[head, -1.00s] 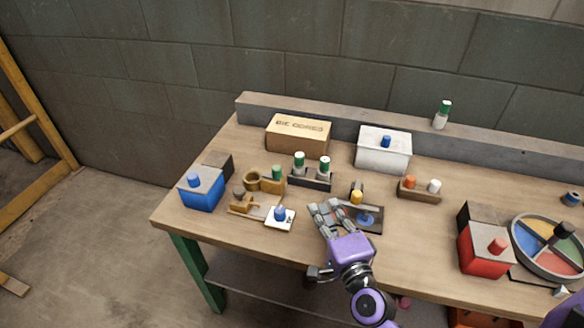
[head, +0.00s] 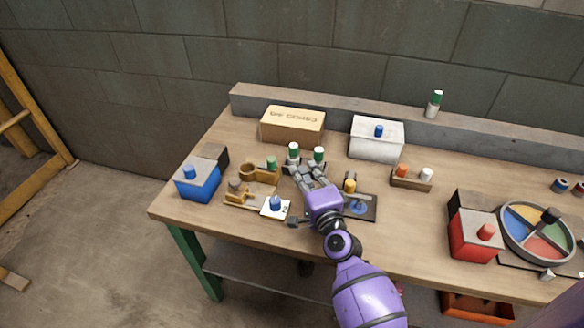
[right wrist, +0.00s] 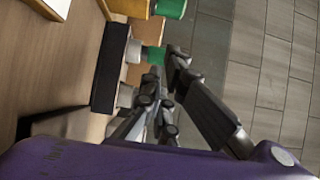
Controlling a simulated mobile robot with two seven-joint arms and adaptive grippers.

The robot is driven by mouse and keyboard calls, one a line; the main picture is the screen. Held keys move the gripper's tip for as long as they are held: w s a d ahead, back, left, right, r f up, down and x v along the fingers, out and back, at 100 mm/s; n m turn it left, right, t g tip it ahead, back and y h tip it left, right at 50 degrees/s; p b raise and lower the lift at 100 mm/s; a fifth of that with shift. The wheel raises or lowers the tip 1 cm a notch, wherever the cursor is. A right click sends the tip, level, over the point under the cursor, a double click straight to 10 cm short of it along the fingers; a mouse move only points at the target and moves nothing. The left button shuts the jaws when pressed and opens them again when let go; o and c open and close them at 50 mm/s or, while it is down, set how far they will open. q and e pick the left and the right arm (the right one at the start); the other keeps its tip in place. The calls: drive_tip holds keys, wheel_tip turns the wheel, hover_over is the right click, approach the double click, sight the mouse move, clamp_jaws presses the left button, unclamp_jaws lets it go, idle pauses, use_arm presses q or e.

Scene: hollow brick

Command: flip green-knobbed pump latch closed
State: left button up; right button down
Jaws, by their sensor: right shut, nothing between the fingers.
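A tan bracket (head: 256,176) with a round ring carries a green knob (head: 271,162); it is the likeliest green-knobbed latch, but its open or closed position is unclear. In the right wrist view green-capped posts (right wrist: 152,55) show close beside the fingers (right wrist: 168,65); contact is unclear. My left gripper is out of view.
A blue box (head: 198,184) stands at the left. A white card with a blue knob (head: 275,205) and a dark plate (head: 360,208) flank my arm. A cardboard box (head: 292,125) and a white box (head: 377,138) stand behind.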

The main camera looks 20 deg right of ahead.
drive_tip(key=w+a, duration=0.2)
drive_tip(key=shift+w+a, duration=0.1)
drive_tip(key=shift+a, duration=0.3)
drive_tip(key=shift+w+a, duration=0.2)
drive_tip(key=shift+a, duration=0.05)
drive_tip(key=shift+w+a+p, duration=0.3)
drive_tip(key=shift+w+a, duration=0.45)
drive_tip(key=shift+a, duration=0.3)
drive_tip(key=shift+s+d, duration=0.15)
